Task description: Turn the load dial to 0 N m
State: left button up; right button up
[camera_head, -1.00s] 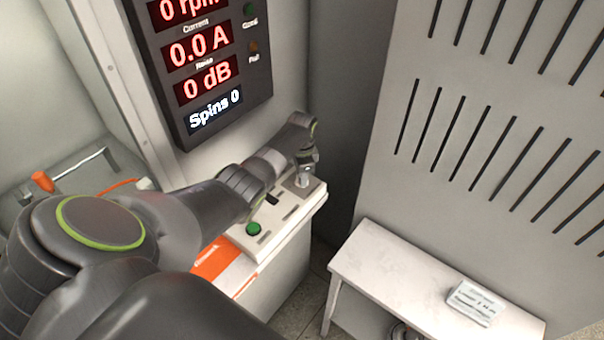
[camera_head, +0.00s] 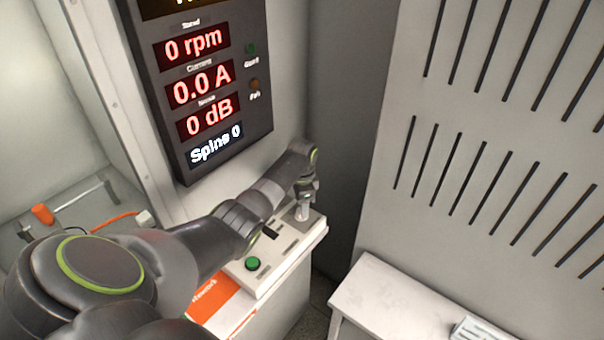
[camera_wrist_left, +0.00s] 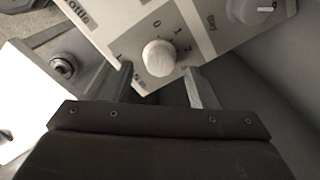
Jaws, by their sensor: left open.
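In the left wrist view, a pale round knob (camera_wrist_left: 158,57) sits on a light panel with a scale whose readable marks include 0, 1 and 2. It looks like the load dial, but its name and pointer are not readable. My left gripper (camera_wrist_left: 158,88) is open, with its fingertips apart at the near side of the knob, one toward each side. Whether they touch it I cannot tell. In the head view my left gripper (camera_head: 305,203) points down over the far end of the control console (camera_head: 262,284). My right gripper is not in view.
A second, grey knob (camera_wrist_left: 255,10) is on the panel at upper right. The console has a green button (camera_head: 252,263) and a black lever (camera_head: 270,232). A display (camera_head: 205,95) reads 0 rpm, 0.0 A, 0 dB, Spins 0. A white bench (camera_head: 385,300) stands right.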

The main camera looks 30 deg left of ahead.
pick_arm(q)
notch_tip(320, 180, up, 15)
jog(key=b, duration=0.1)
jog(key=shift+s+d, duration=0.15)
jog(key=shift+f, duration=0.15)
dwell(0.4)
